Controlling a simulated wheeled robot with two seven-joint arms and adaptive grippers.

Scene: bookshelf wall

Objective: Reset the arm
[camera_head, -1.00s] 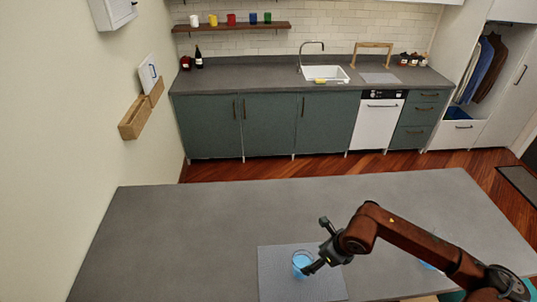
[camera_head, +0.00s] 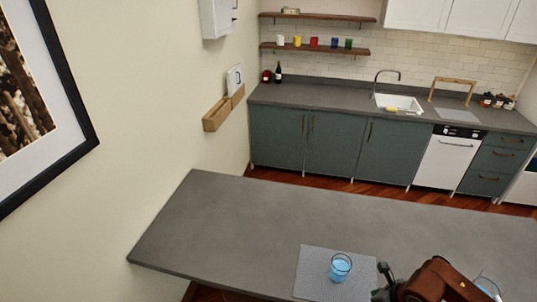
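My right arm comes in at the bottom right, and its gripper (camera_head: 381,281) is above the grey island counter (camera_head: 240,220). Its two dark fingertips look spread apart, with nothing seen between them. A clear glass with blue liquid (camera_head: 340,268) stands upright on a light grey mat (camera_head: 313,272), to the left of the gripper and apart from it. My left gripper is not in view.
Another glass (camera_head: 487,286) shows partly behind my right arm at the lower right. The left half of the island is clear. A framed picture (camera_head: 75,115) hangs on the left wall. Green cabinets (camera_head: 335,148) stand across the floor.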

